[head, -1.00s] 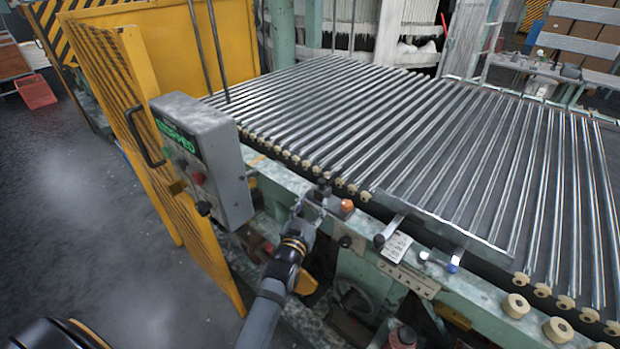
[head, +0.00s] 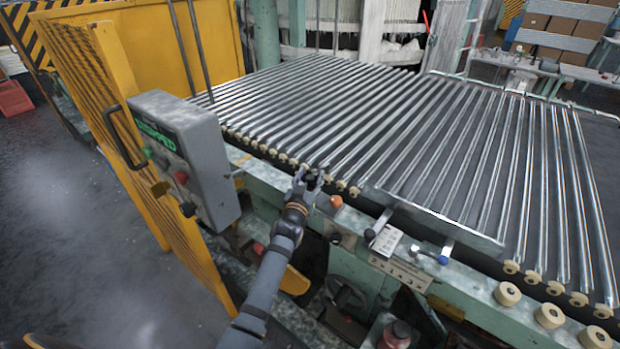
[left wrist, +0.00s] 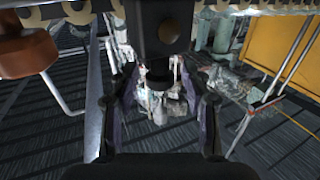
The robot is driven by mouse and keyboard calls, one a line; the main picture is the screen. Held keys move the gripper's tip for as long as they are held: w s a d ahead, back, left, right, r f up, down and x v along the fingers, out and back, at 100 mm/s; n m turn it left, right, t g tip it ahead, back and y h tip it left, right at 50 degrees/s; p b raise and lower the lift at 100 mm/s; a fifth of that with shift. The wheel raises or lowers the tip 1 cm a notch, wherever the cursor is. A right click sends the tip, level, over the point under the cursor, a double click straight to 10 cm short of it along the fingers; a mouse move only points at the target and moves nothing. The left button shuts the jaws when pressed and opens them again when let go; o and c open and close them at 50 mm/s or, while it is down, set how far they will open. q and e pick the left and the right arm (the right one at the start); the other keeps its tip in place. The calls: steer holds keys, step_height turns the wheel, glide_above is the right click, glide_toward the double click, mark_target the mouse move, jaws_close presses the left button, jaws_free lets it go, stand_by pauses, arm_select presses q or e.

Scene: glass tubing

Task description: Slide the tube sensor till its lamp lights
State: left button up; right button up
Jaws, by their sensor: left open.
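My left gripper (head: 310,178) is at the near edge of the roller bed, just left of a small orange part (head: 336,201) on the green rail. In the left wrist view its two fingers (left wrist: 158,95) are spread apart. A dark block with a round hole (left wrist: 168,30) shows at the top between them; it may be the tube sensor, but I cannot tell whether the fingers touch it. The gripper hides this spot in the head view. I cannot make out a lit lamp. My right gripper is not in view.
Glass tubes (head: 400,130) lie in parallel across the bed. A grey control box (head: 205,150) and yellow guard (head: 125,120) stand left of my arm. A black-knobbed lever (head: 380,227) and blue-ended clamp (head: 440,254) are on the rail to the right.

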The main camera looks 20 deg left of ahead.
arm_select(q)
steer(key=shift+c, duration=0.2)
jaws_close()
steer(key=shift+d+f, duration=0.15)
steer(key=shift+s+d, duration=0.15)
steer(key=shift+d, duration=0.1)
steer(key=shift+c, duration=1.5)
jaws_free()
steer(key=o, duration=0.3)
steer(key=shift+a, duration=0.15)
steer(key=shift+o, duration=0.2)
